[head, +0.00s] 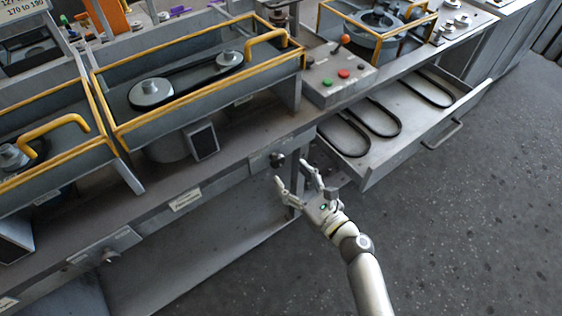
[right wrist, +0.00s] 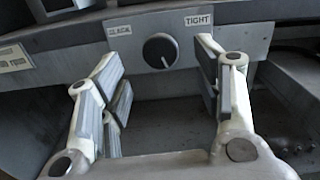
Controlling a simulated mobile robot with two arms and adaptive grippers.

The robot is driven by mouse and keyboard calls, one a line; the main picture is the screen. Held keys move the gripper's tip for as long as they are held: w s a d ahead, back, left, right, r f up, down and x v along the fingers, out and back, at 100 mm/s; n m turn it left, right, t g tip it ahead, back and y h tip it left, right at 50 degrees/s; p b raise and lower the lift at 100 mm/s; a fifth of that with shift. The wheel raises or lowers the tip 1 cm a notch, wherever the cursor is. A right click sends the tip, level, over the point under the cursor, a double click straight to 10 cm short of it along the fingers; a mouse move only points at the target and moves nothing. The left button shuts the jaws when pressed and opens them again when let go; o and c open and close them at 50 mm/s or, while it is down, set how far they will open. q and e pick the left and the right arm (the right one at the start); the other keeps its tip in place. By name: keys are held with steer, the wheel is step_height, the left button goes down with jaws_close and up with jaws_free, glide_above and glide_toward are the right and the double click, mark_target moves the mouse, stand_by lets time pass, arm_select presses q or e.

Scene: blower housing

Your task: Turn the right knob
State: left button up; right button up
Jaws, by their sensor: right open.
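The right knob is a round black knob (right wrist: 160,50) on a grey panel, between labels reading SLACK and TIGHT in the right wrist view. A light pointer line shows on its face. In the head view the knob (head: 277,159) sits on the front edge of the bench, just beyond the fingertips. My right gripper (head: 292,171) is open and empty, with its fingers pointing at the knob. In the right wrist view the gripper (right wrist: 160,58) has one finger on each side of the knob, apart from it. My left gripper is not in view.
An open drawer (head: 372,174) with several black belts sticks out right of the knob. A second knob (head: 109,257) is at lower left. Yellow-framed guards (head: 200,95) line the bench. Floor at right is clear.

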mark_target(279, 163)
steer(key=x, duration=0.5)
steer(key=shift+w+a, duration=0.25)
steer(key=shift+c, duration=0.2)
steer(key=c, duration=1)
